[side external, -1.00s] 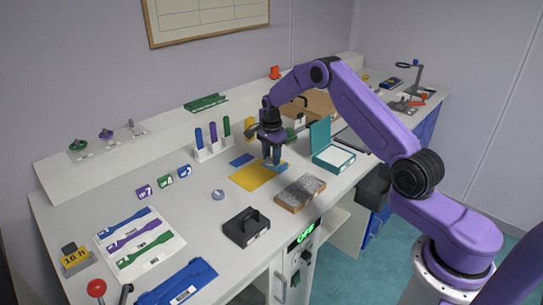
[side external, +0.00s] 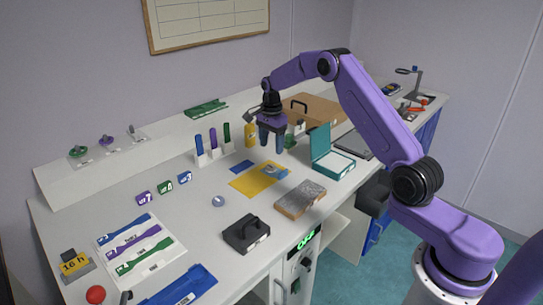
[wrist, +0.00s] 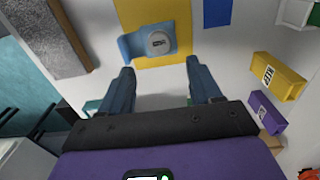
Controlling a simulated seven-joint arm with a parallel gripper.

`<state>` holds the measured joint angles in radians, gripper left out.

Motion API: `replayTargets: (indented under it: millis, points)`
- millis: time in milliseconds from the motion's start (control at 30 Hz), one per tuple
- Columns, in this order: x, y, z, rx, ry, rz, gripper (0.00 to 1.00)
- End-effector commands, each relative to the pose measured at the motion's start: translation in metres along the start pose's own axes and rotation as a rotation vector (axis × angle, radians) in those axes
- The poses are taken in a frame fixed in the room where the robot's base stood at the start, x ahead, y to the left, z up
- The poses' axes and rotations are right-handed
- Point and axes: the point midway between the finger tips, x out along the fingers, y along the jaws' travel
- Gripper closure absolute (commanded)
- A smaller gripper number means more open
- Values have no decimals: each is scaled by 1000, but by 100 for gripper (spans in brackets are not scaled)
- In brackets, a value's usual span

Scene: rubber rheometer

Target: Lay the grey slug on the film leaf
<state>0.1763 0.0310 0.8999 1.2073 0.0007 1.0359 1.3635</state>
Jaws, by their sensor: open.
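The grey slug (wrist: 159,42) is a round disc with a dark label, lying flat on the light blue film leaf (wrist: 132,47) in the wrist view. The leaf rests on a yellow sheet (wrist: 125,14) and overhangs one side of it. In the side view the leaf (side external: 270,169) sits on the right part of the yellow sheet (side external: 250,185), and the slug is too small to make out clearly. My gripper (side external: 271,152) is open and empty above the bench, raised clear of the leaf. Its two fingers (wrist: 161,88) show apart in the wrist view, with the slug beyond the tips.
A grey-topped block (side external: 300,197) lies just in front of the yellow sheet. An open teal box (side external: 333,163) stands to the right. A rack of coloured upright pieces (side external: 213,150) stands behind left, near a yellow bottle (side external: 250,134). A black handled block (side external: 245,232) stands in front.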

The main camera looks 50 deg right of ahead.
Motion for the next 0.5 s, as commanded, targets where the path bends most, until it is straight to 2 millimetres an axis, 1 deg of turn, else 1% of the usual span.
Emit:
replayTargets:
  millis: [33, 200, 333, 500]
  points:
    - [-11, -1, 0, 0, 1, -4, 36]
    - [-33, 0, 0, 0, 0, -2, 36]
    - [-42, 0, 0, 0, 0, 0, 36]
    - [-45, 0, 1, -5, 0, 0, 36]
